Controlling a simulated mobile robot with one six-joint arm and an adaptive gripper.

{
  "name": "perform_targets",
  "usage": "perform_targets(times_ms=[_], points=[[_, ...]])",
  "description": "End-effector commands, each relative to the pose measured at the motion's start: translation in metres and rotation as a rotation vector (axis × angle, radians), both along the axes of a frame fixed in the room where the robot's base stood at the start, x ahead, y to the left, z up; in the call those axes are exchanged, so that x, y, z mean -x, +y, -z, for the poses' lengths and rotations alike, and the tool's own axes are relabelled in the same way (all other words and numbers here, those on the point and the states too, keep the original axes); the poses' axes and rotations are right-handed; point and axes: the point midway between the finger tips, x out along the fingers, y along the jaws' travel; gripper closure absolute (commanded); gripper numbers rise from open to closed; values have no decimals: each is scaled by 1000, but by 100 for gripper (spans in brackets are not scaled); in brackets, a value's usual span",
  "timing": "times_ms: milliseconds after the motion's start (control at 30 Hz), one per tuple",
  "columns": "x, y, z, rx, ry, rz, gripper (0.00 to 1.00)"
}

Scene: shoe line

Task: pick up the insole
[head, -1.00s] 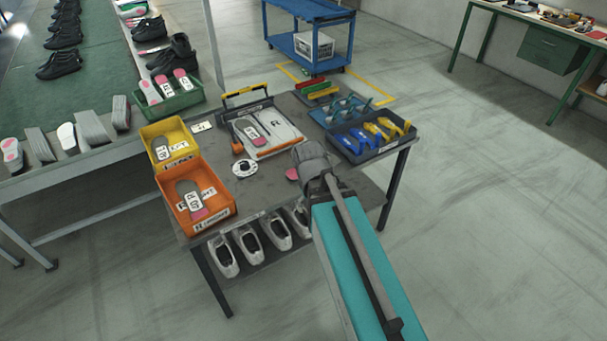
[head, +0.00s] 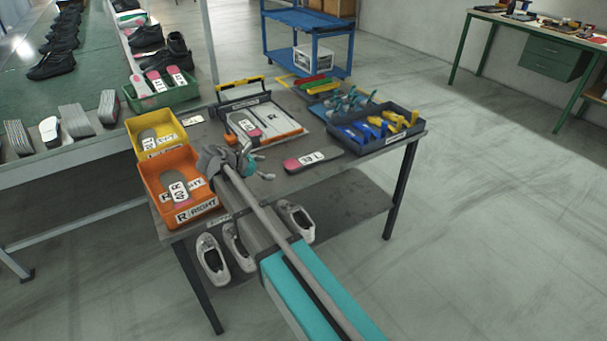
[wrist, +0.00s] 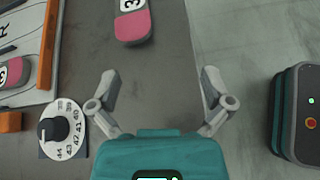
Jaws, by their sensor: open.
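A loose insole (head: 313,160), dark grey with a pink end and a white label, lies flat on the grey table, left of the dark tool tray. In the wrist view its pink end (wrist: 133,28) and part of the label show at the top; the rest is out of frame. My gripper (head: 245,160) is over the table, left of this insole in the head view and apart from it. In the wrist view my gripper (wrist: 158,85) has its fingers spread wide with nothing between them; the insole lies beyond the fingertips.
An orange bin (head: 208,208) and a yellow bin (head: 143,126) hold more insoles at the left. A clipboard-like fixture (head: 290,131) bears another insole. A tool tray (head: 375,146) stands at the right. A size dial (wrist: 72,108) lies on the table. Shoes sit on the shelf below.

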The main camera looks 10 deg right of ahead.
Motion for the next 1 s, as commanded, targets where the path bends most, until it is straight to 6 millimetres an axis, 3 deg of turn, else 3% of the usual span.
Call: perform_targets(times_ms=[100,333,767,1000], points=[[-17,20,7,99,57,-71,0],[-25,34,3,182,107,-124,0],[-26,32,4,183,108,-126,0],[-32,13,14,183,108,-124,0]])
